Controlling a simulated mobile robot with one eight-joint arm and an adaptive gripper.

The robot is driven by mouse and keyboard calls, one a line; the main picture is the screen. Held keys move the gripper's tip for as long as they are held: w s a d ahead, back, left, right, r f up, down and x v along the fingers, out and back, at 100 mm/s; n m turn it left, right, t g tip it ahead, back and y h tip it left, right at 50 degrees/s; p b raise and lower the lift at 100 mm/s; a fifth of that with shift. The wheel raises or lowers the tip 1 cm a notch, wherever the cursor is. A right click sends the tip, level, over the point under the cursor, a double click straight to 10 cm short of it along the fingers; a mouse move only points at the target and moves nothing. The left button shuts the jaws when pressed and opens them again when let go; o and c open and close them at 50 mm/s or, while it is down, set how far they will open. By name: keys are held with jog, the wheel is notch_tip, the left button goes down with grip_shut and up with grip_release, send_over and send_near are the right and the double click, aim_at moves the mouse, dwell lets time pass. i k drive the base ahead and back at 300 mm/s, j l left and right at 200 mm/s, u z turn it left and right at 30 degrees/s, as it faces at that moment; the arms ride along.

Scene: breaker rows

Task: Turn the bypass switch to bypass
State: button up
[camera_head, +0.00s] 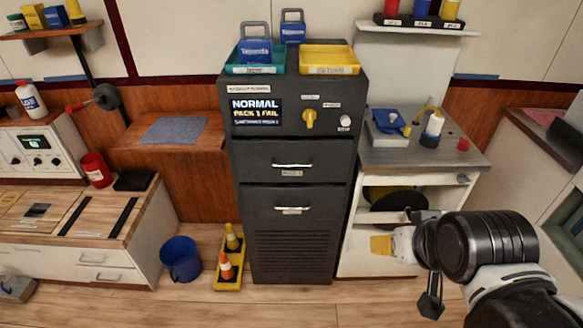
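A dark grey cabinet (292,215) stands in the middle of the view. Its top panel has a yellow rotary knob (309,119), which looks like the bypass switch, with a small label above it that is too small to read. A round pale button or knob (345,123) sits to its right under another label. A display (256,112) on the left of the panel reads "NORMAL" and "PACK 1 FAIL". My gripper (431,297) is at the lower right, well below and right of the knob and apart from it. Its fingers are not clear enough to tell open from shut.
The cabinet has two handled drawers below the panel. Trays and blue packs (256,50) sit on its top. An orange-and-white cone (226,265) and a blue bucket (181,258) stand on the floor to its left. An open white cabinet (350,250) is to its right. The floor directly in front looks clear.

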aim_at(309, 114)
jog(key=i+j, duration=0.1)
jog(key=j, duration=0.35)
jog(key=i+j, duration=0.1)
jog(key=j, duration=0.3)
jog(key=i+j, duration=0.1)
jog(key=j, duration=0.35)
jog(key=i+j, duration=0.1)
jog(key=j, duration=0.3)
jog(key=z, duration=0.05)
